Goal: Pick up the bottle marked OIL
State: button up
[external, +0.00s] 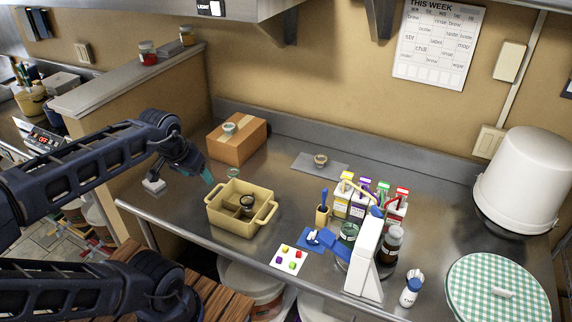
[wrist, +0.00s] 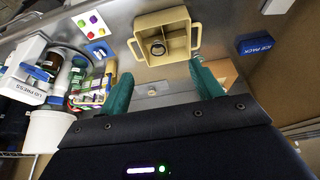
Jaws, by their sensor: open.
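I cannot read the word OIL on any bottle. A dark brown bottle (external: 390,245) with a black cap stands right of the white press; it also shows in the wrist view (wrist: 53,62). A small white bottle (external: 409,292) with a blue top stands near the front edge, its marking too small to read. Several bottles with coloured tops (external: 362,196) stand together behind the press, their labels unreadable. My gripper (external: 208,178) is open and empty, above the counter left of the tan crate. Its teal fingers also show in the wrist view (wrist: 160,82), apart from every bottle.
The tan two-handled crate (external: 229,220) holds a dark-rimmed jar and stands between my gripper and the bottles. The white press (external: 365,265) partly blocks the bottle area. A cardboard box (external: 237,140), white bucket (external: 520,185) and checkered round lid (external: 498,292) also occupy the counter.

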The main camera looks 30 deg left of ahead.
jog(key=w+d+r+m+h, duration=0.15)
jog(key=w+d+r, duration=0.25)
jog(key=w+d, duration=0.4)
jog(key=w+d+r+m, duration=0.3)
jog(key=w+d+r, duration=0.25)
jog(key=d, duration=0.55)
jog(key=m+g+h, duration=0.2)
jog(key=m, duration=0.5)
send_over(415, 288)
jog(key=a, duration=0.2)
notch_tip(415, 288, down, 6)
jog(key=f, duration=2.4)
jog(key=shift+w+f, duration=0.25)
jog(key=shift+w, duration=0.05)
jog(key=shift+x, duration=3.8)
